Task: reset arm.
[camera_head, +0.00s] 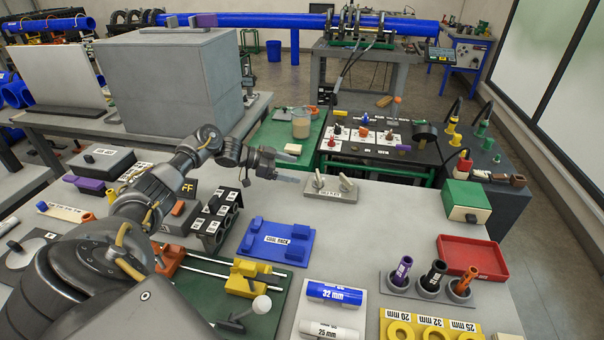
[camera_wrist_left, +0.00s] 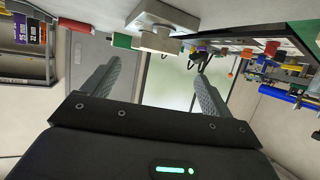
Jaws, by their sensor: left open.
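My left arm reaches in from the left over the grey table. My left gripper (camera_head: 289,167) is raised over the table's far side with its fingers pointing right. In the left wrist view its two fingers (camera_wrist_left: 157,72) are spread wide and nothing is between them. A grey block with two pale levers (camera_head: 331,192) is just right of the fingertips in the head view. I cannot tell the exact height gap from that block. My right gripper does not show in either view.
Below the arm are a blue rack (camera_head: 277,242), yellow clamps on a green plate (camera_head: 248,280) and a black holder (camera_head: 216,220). A red tray (camera_head: 472,257), a green-topped box (camera_head: 466,200) and upright tubes (camera_head: 433,276) stand right. The table's middle right is clear.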

